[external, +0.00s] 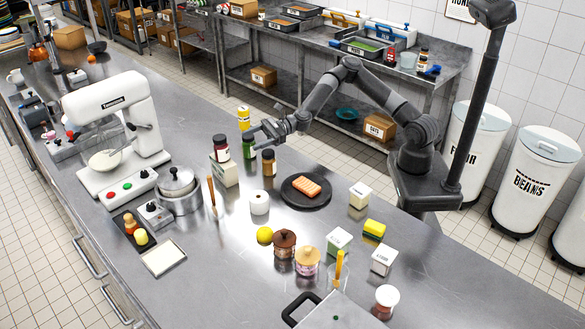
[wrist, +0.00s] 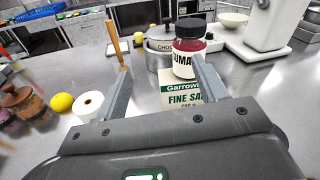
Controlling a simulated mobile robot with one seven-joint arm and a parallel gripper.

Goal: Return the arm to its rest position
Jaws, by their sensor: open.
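My gripper (external: 254,137) is held over the steel counter (external: 225,265), stretched left from my arm. Its two fingers (wrist: 160,85) are spread in the wrist view, with nothing held between them. A dark jar with a red label (external: 221,148) stands on a white box (external: 225,172) just left of the fingertips. In the wrist view the jar (wrist: 189,48) sits on the box, which reads "Fine Sa" (wrist: 182,90), beyond the fingers and near the right one. I cannot tell whether the right finger touches the box.
A green-labelled jar (external: 249,146), a brown jar (external: 269,163) and a yellow can (external: 244,118) stand close by my gripper. A dark plate (external: 294,200) with an orange block lies nearer my base. A stand mixer (external: 120,130) and a pot (external: 178,190) stand to the left.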

